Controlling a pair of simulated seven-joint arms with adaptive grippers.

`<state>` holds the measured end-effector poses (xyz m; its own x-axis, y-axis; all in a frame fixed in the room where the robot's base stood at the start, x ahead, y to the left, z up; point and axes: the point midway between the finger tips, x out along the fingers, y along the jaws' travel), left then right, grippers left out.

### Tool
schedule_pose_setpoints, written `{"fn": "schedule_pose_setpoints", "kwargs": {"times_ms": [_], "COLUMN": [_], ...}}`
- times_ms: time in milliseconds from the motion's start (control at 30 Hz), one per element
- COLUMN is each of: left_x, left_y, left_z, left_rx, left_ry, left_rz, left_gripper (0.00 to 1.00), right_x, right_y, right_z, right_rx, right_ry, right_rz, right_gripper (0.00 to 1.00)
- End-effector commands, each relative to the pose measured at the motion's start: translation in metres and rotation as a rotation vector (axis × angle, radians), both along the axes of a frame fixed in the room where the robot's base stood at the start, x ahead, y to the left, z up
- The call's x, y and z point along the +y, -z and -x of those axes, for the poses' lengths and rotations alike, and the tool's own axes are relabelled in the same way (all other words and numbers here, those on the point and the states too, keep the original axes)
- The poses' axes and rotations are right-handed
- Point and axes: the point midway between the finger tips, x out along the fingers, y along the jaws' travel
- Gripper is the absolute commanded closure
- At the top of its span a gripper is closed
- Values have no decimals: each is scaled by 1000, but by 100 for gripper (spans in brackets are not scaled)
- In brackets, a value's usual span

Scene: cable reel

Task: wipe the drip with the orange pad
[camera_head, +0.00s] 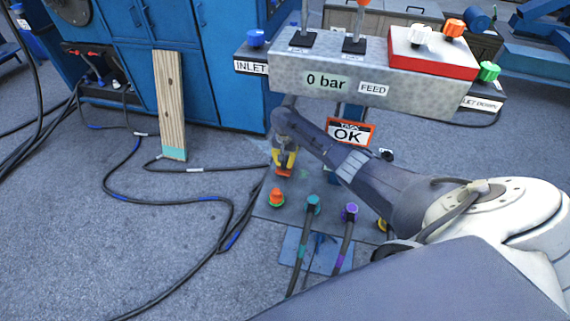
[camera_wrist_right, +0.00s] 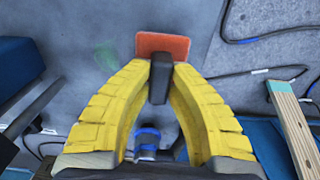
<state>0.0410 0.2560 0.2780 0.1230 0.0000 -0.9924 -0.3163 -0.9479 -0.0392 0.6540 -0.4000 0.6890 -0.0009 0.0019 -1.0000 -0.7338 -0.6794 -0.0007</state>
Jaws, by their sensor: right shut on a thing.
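My right gripper (camera_head: 284,162) has yellow fingers and reaches down in front of the grey manifold. In the right wrist view its fingers (camera_wrist_right: 160,78) are shut on the dark handle of the orange pad (camera_wrist_right: 163,44). The pad also shows just below the fingertips in the head view (camera_head: 284,173). It is over the grey floor plate; I cannot tell whether it touches. A faint green smear, which looks like the drip (camera_wrist_right: 107,57), lies left of the pad in the right wrist view, apart from it. I cannot make out the drip in the head view. My left gripper is not in view.
An orange knob (camera_head: 276,197), a teal connector (camera_head: 312,203) and a purple connector (camera_head: 350,210) stand on the plate near the gripper. The manifold (camera_head: 325,82) with its levers is above. A wooden plank (camera_head: 170,105) leans at the left. Dark cables cross the floor.

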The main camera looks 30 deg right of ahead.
Motion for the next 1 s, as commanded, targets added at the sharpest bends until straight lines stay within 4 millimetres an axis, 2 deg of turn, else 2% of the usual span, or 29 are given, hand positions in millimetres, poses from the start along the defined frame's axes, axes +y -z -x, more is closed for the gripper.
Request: {"fn": "schedule_pose_setpoints", "kwargs": {"times_ms": [500,1000], "left_x": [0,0], "left_y": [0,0], "left_z": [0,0], "left_rx": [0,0], "left_ry": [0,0], "left_rz": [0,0], "left_gripper": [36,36], "right_x": [0,0], "right_y": [-39,-45], "right_z": [0,0], "right_rx": [-1,-1], "right_ry": [0,-1], "right_rz": [1,1], "right_gripper": [100,100]}}
